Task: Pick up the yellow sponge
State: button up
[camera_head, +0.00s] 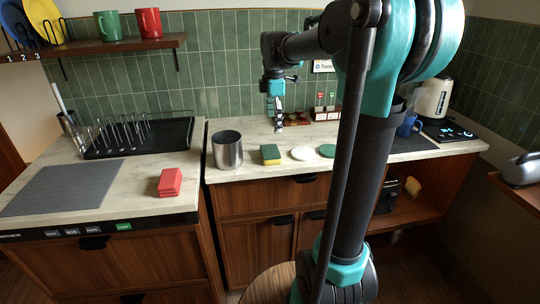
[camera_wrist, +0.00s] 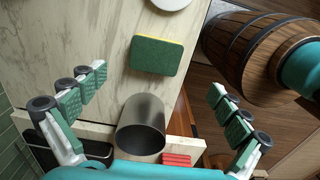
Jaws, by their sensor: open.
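The yellow sponge (camera_head: 270,154) with a green pad lies on the counter, just right of a metal cup (camera_head: 227,150). In the wrist view the sponge (camera_wrist: 156,56) shows its green face, with a thin yellow strip along its upper edge. My gripper (camera_head: 279,127) hangs above the counter, behind the sponge in the head view. In the wrist view its fingers (camera_wrist: 158,88) are spread wide apart, with nothing between the pads. The sponge lies below and a little beyond the fingertips, apart from them.
The cup (camera_wrist: 142,125) stands near the sponge. White (camera_head: 303,153) and green (camera_head: 327,150) discs lie to its right. Red blocks (camera_head: 171,182) sit on the left counter near a dish rack (camera_head: 135,138). A kettle (camera_head: 434,98) stands at the far right.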

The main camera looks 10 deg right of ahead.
send_over(274, 150)
jog(key=f, duration=0.5)
jog(key=shift+s+a+f, duration=0.15)
jog(key=shift+s+f, duration=0.2)
jog(key=shift+f, duration=0.05)
jog(key=f, duration=0.4)
jog(key=shift+w, duration=0.3)
jog(key=shift+f, duration=0.65)
jog(key=shift+c, duration=0.2)
jog(key=c, duration=0.7)
jog(key=shift+r, duration=0.1)
notch_tip(274, 150, up, 20)
jog(key=shift+f, duration=0.1)
